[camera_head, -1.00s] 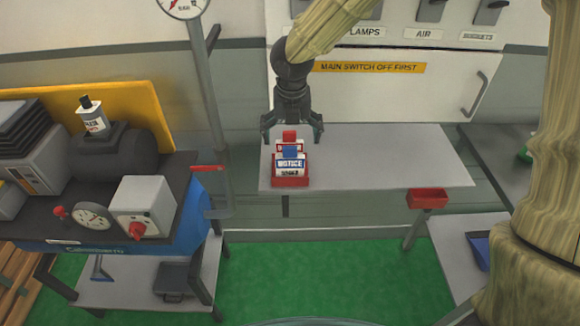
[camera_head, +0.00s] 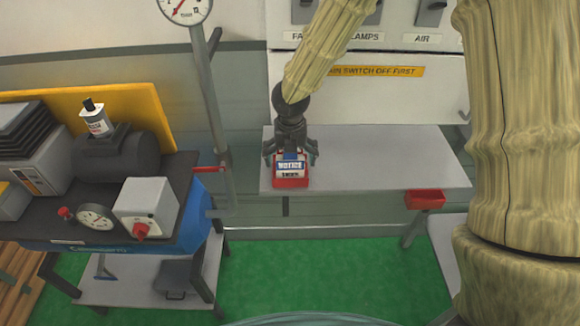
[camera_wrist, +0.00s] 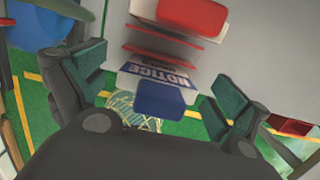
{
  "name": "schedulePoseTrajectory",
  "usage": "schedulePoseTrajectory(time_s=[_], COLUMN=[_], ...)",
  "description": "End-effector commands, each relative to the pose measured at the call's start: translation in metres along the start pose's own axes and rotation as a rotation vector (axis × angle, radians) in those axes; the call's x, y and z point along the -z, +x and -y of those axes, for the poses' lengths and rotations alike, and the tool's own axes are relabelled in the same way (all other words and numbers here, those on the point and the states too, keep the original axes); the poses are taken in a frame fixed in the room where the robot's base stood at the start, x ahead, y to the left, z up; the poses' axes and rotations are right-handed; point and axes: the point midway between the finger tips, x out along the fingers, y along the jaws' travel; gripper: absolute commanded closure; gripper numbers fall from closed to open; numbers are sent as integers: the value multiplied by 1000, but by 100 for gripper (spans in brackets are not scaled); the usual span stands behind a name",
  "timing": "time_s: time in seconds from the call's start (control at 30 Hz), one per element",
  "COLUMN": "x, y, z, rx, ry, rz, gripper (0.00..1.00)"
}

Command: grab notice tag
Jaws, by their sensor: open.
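The notice tag (camera_head: 290,166) is white with blue lettering reading NOTICE. It stands in a red holder (camera_head: 290,182) at the left front of a grey shelf. In the wrist view the tag (camera_wrist: 155,74) shows between my open fingers, with a blue tab (camera_wrist: 159,98) nearest me and red parts (camera_wrist: 192,17) farther off. My gripper (camera_head: 290,160) is open over the tag, with a finger on each side. In the wrist view my gripper (camera_wrist: 155,95) has visible gaps between its pads and the tag. The tag's top is partly hidden by the gripper in the head view.
The grey shelf (camera_head: 390,160) is bare to the right. A vertical pole (camera_head: 212,110) with a gauge stands left of the shelf. A blue workbench (camera_head: 180,220) with a motor and control box is farther left.

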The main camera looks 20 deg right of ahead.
Motion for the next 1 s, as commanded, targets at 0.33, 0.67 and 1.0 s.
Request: schedulePoseTrajectory(time_s=[0.33, 0.67, 1.0], x=[0, 0, -1], y=[5, 5, 2], z=[0, 0, 0], rx=[-1, -1, -1], ry=[0, 0, 1], rz=[1, 1, 2], gripper=[2, 52, 52])
